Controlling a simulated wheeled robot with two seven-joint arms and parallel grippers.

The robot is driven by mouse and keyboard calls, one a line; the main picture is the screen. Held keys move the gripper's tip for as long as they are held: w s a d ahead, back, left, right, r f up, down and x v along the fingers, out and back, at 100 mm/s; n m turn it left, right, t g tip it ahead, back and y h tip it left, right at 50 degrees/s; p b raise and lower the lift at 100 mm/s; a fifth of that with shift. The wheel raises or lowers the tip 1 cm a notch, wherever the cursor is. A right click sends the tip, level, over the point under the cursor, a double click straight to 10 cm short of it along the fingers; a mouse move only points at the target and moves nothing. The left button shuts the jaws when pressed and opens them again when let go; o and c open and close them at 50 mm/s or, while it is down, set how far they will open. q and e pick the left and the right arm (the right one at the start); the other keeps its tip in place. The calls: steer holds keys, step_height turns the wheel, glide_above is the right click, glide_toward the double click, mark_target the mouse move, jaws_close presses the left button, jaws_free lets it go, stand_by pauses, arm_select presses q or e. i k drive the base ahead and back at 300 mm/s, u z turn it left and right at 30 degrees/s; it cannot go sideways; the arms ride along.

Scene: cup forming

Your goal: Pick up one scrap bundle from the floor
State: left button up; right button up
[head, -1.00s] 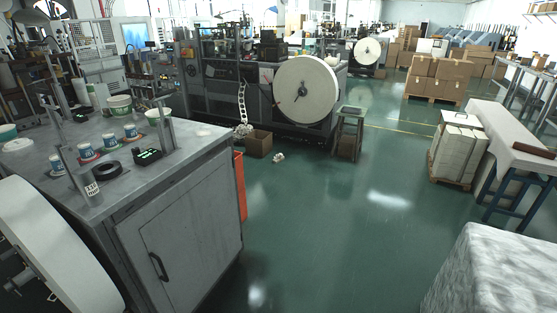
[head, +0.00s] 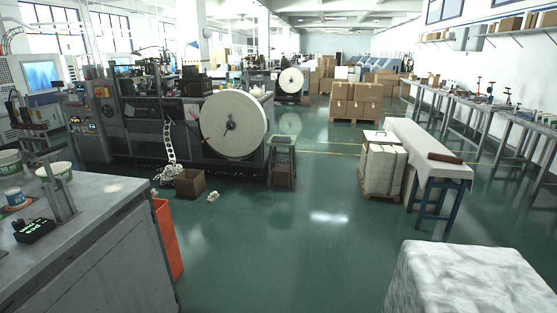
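A small whitish crumpled bundle (head: 213,197) lies on the green floor, just right of an open cardboard box (head: 189,183). It looks like a scrap bundle. A white chain-like strip (head: 168,148) hangs down the front of the machine, and its lower end lies in pale loops on the floor left of the box. The box's contents are too small to make out. Neither of my grippers shows in the head view.
A marble-patterned block (head: 460,280) fills the near right. A stool (head: 282,158) stands by the large white roll (head: 234,125). The middle floor is clear.

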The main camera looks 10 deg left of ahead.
mark_target(215, 196)
steer(key=u, duration=0.1)
steer(key=i, duration=2.25)
steer(key=u, duration=0.45)
steer(key=i, duration=2.5)
steer(key=u, duration=0.45)
steer(key=i, duration=1.85)
steer(key=u, duration=0.2)
